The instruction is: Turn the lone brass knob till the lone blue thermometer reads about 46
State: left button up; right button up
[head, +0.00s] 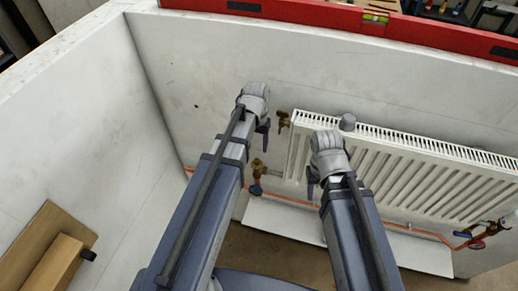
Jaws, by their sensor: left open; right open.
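A white radiator (400,170) hangs on the pale wall. A small brass fitting (283,119) is at its upper left corner, and a brass valve (259,168) is at its lower left. I cannot tell which is the lone brass knob. A small dark blue part (256,190) sits below the lower valve; I cannot tell whether it is the thermometer, and no reading is legible. My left gripper (264,133) is open, left of the upper brass fitting. My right gripper (311,184) is open in front of the radiator's left part. Neither appears to hold anything.
A grey cap (348,122) is on the radiator's top edge. A red spirit level (440,34) lies on the wall top. A wooden block (52,262) is at lower left.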

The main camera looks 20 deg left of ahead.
aim_at(257, 160)
pick_arm(q)
jog(key=shift+f+b, duration=3.9)
jog(key=shift+b, duration=0.05)
grip_shut()
